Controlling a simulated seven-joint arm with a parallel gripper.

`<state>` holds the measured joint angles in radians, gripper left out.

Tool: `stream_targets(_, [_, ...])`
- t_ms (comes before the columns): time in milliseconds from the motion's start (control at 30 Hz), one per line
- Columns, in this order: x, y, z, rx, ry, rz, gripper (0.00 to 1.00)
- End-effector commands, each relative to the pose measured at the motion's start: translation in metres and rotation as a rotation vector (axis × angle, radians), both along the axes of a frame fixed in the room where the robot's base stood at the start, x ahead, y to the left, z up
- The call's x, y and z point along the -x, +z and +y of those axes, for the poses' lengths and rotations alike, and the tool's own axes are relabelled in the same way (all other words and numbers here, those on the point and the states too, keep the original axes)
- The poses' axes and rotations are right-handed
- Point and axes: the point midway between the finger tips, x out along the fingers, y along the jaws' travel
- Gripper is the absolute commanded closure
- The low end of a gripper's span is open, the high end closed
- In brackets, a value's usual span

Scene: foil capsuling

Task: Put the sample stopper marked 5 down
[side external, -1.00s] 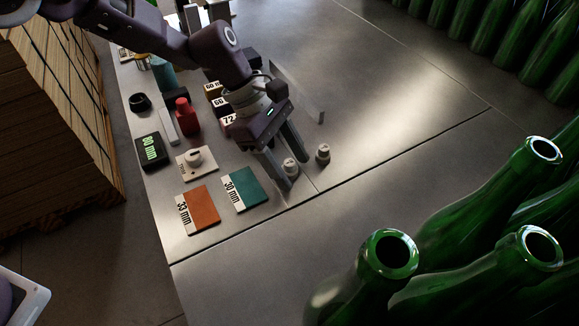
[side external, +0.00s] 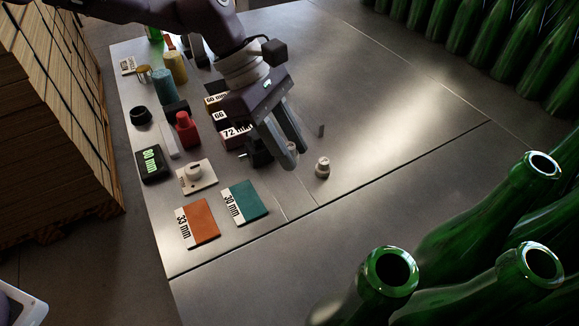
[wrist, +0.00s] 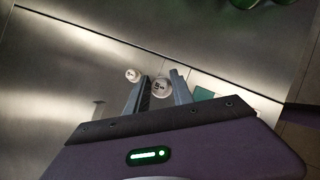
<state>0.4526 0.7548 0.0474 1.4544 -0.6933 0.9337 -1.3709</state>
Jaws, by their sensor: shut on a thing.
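My gripper (side external: 287,155) is shut on a small pale stopper (wrist: 161,88), which shows between the two fingers in the wrist view. Its top carries a dark mark that I cannot read surely. In the side view the fingers mostly hide it, and it hangs above the grey table. A second pale stopper (side external: 322,167) stands upright on the table to the right of the fingers, apart from them. It also shows in the wrist view (wrist: 132,75), left of the held one.
A teal 30 mm card (side external: 246,203), an orange 33 mm card (side external: 203,221) and a white plate (side external: 197,178) with a round knob lie to the left. Several boxes and a red bottle (side external: 186,131) stand behind. Green bottles (side external: 388,270) fill the right front.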

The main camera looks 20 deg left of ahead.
Motion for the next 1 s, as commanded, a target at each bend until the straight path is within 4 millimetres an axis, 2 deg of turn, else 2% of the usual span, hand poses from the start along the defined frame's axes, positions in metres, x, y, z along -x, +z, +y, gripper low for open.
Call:
stream_targets(133, [-0.001, 0.02, 0.0, -0.001, -0.001, -0.002, 1.0])
stream_targets(267, [-0.003, 0.024, 0.003, -0.001, 0.001, -0.001, 1.0])
stream_targets(367, [-0.015, 0.024, 0.02, -0.002, 0.005, -0.002, 1.0])
stream_targets(467, [-0.036, 0.024, 0.053, -0.004, 0.006, -0.005, 1.0])
stream_targets(567, [-0.058, 0.024, 0.099, -0.006, 0.006, -0.006, 1.0])
stream_targets(700, [-0.083, 0.024, 0.175, -0.007, 0.008, -0.007, 1.0])
stream_targets(800, [-0.091, 0.025, 0.223, -0.004, 0.005, -0.004, 1.0])
stream_targets(900, [-0.093, 0.025, 0.256, -0.001, 0.003, -0.003, 1.0])
stream_targets(1000, [-0.093, 0.022, 0.272, 0.0, 0.0, -0.001, 1.0])
